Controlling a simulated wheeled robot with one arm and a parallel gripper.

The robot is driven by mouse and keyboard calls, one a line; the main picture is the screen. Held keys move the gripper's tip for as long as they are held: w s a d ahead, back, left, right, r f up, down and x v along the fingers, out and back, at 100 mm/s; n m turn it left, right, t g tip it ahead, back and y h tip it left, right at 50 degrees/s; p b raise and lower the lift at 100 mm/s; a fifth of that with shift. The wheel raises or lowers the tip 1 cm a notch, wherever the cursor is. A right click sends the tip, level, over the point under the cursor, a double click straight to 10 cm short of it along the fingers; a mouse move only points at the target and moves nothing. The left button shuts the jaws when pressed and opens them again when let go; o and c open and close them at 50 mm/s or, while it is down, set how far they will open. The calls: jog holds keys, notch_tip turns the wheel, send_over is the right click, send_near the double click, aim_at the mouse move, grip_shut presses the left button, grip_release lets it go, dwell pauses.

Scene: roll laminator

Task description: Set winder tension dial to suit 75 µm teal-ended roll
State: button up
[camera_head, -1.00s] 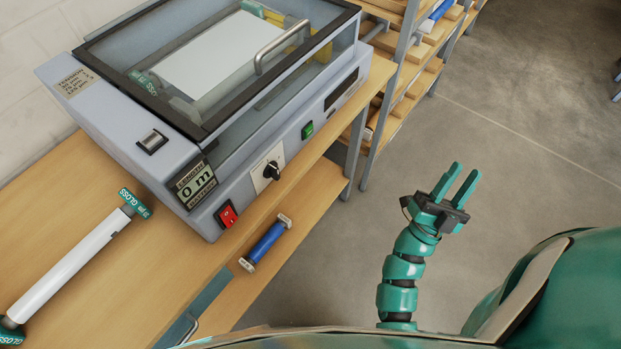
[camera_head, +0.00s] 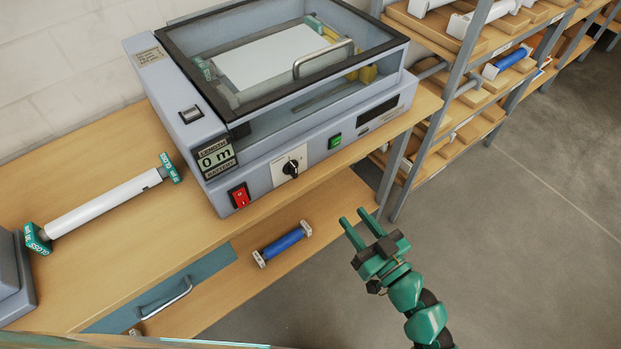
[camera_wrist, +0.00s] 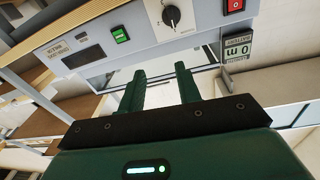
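The laminator (camera_head: 262,158) stands on the bench with its clear lid down. The black tension dial (camera_head: 290,168) sits on a white plate on its front face; the dial also shows at the top of the wrist view (camera_wrist: 172,15). Its scale marks are too small to read. A white roll with teal ends marked GLOSS (camera_head: 105,203) lies on the bench left of the machine. Another teal-ended roll (camera_head: 205,70) shows inside the machine under the lid. My gripper (camera_head: 354,224) is open and empty, in front of and below the dial, apart from it.
A red switch (camera_head: 240,196) and length display (camera_head: 215,158) are left of the dial; a green switch (camera_head: 335,141) is right. A blue roll (camera_head: 283,243) lies on the lower shelf. A shelf rack (camera_head: 470,70) stands right. Floor before the bench is clear.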

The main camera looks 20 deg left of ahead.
jog(key=s+a+f+n+g, duration=0.1)
jog(key=a+f+n+g, duration=0.1)
jog(key=p, duration=0.3)
send_near(296, 172)
jog(key=shift+y, duration=0.3)
jog(key=x, duration=0.7)
jog(key=shift+f, duration=0.15)
jog(key=shift+w+a+f+p, duration=0.2)
jog(key=shift+w+a+p, duration=0.15)
jog(key=shift+w+a, duration=0.15)
grip_shut()
